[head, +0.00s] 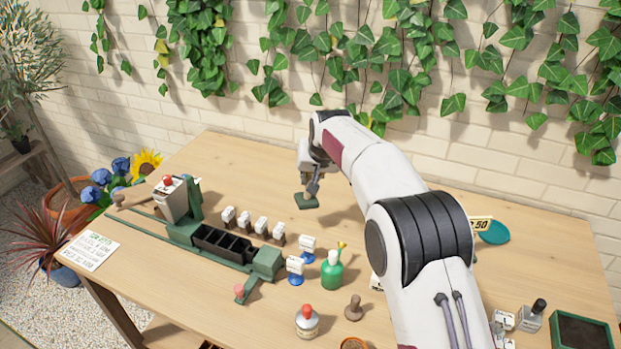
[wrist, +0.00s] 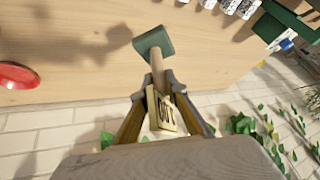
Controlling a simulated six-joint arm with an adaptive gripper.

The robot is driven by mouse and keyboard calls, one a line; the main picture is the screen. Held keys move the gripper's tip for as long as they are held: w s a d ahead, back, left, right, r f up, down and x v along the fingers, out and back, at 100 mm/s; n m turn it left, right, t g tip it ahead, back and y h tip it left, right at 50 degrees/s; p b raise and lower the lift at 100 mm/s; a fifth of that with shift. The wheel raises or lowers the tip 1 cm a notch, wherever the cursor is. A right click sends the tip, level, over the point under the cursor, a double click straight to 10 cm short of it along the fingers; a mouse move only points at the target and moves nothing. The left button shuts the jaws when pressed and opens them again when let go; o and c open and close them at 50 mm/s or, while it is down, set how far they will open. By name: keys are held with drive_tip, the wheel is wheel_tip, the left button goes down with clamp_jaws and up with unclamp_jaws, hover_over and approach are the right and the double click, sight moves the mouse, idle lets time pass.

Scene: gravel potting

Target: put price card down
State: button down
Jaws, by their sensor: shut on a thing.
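The price card (wrist: 161,110) is a small cream plate with dark letters that look like "OUT", with a wooden stem (wrist: 157,70) and a square dark green base (wrist: 153,40). My gripper (wrist: 156,90) is shut on it, with the fingers on either side of the card and stem. In the head view my gripper (head: 313,186) is over the back middle of the table, and the green base (head: 306,201) shows below it. Whether the base touches the wood cannot be told.
A green bottle (head: 332,270) is in front. A card marked "50" (head: 480,223) and a teal disc (head: 494,232) are right of my arm. A red disc (wrist: 18,75) shows in the wrist view. Wood around the base is clear.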

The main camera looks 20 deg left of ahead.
idle(0.4)
drive_tip(key=shift+w+d+r, duration=0.15)
drive_tip(key=shift+d+r, duration=0.15)
drive_tip(key=shift+d, duration=0.25)
drive_tip(key=s+d+r+m+t+h, duration=0.1)
drive_tip(key=s+d+r+m, duration=0.15)
drive_tip(key=d, duration=1.25)
drive_tip(key=s+d+r+m+h, duration=0.1)
drive_tip(key=d+r, duration=0.3)
drive_tip(key=d, duration=1.1)
drive_tip(key=w+d+f+m+h, duration=0.1)
drive_tip(key=w+d+f, duration=0.1)
drive_tip(key=d, duration=0.7)
drive_tip(key=w+d+f+m+h, duration=0.1)
drive_tip(key=w+d, duration=0.3)
drive_tip(key=d, duration=0.6)
drive_tip(key=w+d+f+m+h, duration=0.1)
drive_tip(key=w+d+f+m, duration=0.1)
drive_tip(key=d, duration=0.7)
drive_tip(key=shift+w+d+f+h, duration=0.3)
drive_tip(key=shift+w+d+f, duration=0.15)
drive_tip(key=shift+f, duration=0.45)
drive_tip(key=shift+a+f, duration=0.1)
wheel_tip(320, 180, down, 6)
drive_tip(key=shift+f, duration=0.15)
